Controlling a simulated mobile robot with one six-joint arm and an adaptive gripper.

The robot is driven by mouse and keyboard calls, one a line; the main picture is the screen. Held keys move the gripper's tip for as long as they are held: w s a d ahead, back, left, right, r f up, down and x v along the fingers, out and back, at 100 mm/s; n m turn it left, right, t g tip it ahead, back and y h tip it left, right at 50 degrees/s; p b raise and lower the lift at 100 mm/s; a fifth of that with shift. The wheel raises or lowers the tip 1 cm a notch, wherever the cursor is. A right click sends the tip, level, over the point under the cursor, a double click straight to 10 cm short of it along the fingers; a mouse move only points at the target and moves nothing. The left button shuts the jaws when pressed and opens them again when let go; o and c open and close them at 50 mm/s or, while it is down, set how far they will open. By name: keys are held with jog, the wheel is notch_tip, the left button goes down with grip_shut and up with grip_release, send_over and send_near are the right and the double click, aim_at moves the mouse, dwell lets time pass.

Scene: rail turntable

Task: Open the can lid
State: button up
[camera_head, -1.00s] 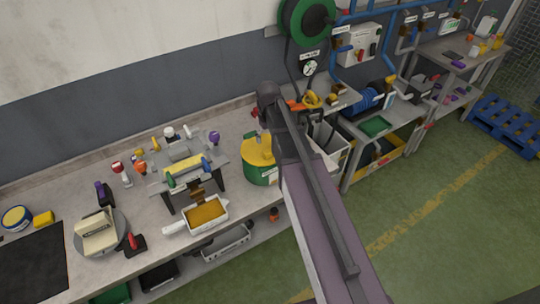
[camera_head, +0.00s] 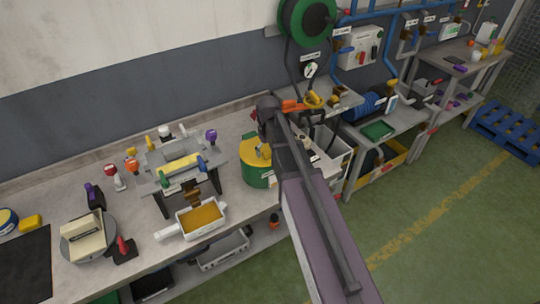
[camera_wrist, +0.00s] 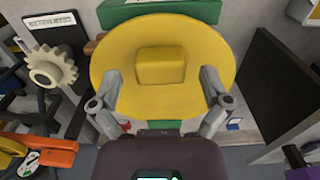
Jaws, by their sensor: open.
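The green can (camera_head: 256,175) stands on the workbench, with its yellow lid (camera_head: 254,152) on top. My arm hides the can's right side in the head view. In the wrist view the lid (camera_wrist: 205,50) fills the upper middle, with a square yellow knob (camera_wrist: 160,68) at its centre. A strip of green can (camera_wrist: 160,127) shows below the lid. My gripper (camera_wrist: 161,75) is open, with one finger on each side of the knob and clear gaps to it. In the head view my arm hides the fingers. I cannot tell the gripper's height above the lid.
Left of the can stands a grey rack (camera_head: 182,160) with coloured tools, and a white tray (camera_head: 201,219) of yellow material. Further left is a round turntable (camera_head: 105,250). A light bin (camera_head: 333,148) and shelves stand right of the can. Green floor lies open in front.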

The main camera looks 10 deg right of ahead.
jog(key=shift+f, duration=0.35)
